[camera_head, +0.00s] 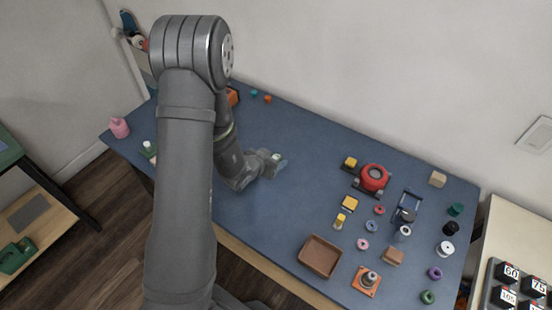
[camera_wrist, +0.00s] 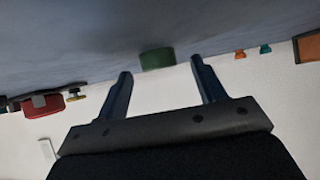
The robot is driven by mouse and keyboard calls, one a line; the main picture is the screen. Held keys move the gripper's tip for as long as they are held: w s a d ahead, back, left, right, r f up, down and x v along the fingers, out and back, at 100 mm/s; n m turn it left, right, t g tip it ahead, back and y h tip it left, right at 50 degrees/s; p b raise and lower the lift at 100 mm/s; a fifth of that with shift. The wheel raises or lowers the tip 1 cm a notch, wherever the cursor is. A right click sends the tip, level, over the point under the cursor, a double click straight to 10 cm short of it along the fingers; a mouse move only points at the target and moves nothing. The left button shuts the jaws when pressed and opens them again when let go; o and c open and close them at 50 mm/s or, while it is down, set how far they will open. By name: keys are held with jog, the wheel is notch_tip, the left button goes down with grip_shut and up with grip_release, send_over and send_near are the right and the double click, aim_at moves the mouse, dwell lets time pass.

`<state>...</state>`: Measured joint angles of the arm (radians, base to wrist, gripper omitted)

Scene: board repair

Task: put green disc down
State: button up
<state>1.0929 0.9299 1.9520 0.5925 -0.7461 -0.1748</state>
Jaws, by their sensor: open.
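The green disc (camera_wrist: 157,59) shows in the wrist view just past my fingertips, roughly centred between them, with its side against the blue table top (camera_wrist: 90,40). My gripper (camera_wrist: 160,72) is open, with one finger on either side of the gap. No finger appears to press on the disc. In the head view my gripper (camera_head: 279,160) is low over the middle of the blue table. I cannot make out the disc there for certain.
Small orange (camera_head: 267,99) and teal (camera_head: 254,93) pieces lie at the back edge. The table around my gripper is clear.

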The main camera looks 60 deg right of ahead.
jog(key=shift+d+f, duration=0.35)
jog(key=shift+d, duration=0.15)
jog(key=c, duration=1.1)
jog(key=shift+c, duration=0.2)
jog(key=shift+r, duration=0.2)
